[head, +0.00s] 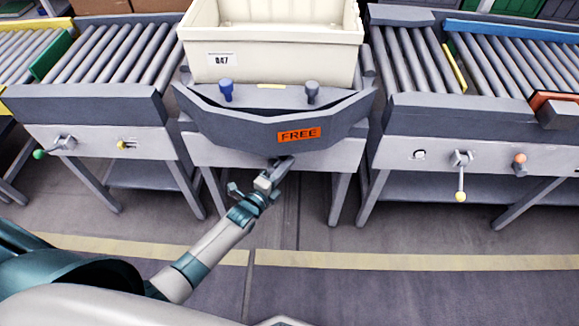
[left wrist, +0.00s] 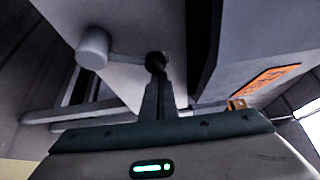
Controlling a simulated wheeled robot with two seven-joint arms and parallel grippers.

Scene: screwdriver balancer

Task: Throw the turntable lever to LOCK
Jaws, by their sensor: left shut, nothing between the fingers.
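The turntable (head: 225,122) is the dark grey, angular unit in the middle of the head view, with an orange FREE sign (head: 299,135) on its front. The sign also shows at the right in the left wrist view (left wrist: 264,82). My left gripper (head: 284,164) is shut and empty, just below the turntable's front edge. In the left wrist view its fingers (left wrist: 157,85) point at a small dark round part (left wrist: 156,60). A grey cylindrical knob (left wrist: 93,46) stands to the left of it. I cannot tell which part is the lever, or whether the fingers touch anything. My right gripper is out of view.
A cream crate (head: 275,68) marked 047 sits on the turntable, behind a blue knob (head: 226,90) and a grey knob (head: 312,92). Roller conveyors flank it at left (head: 85,108) and right (head: 440,112), with small levers on their fronts. The floor in front is clear.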

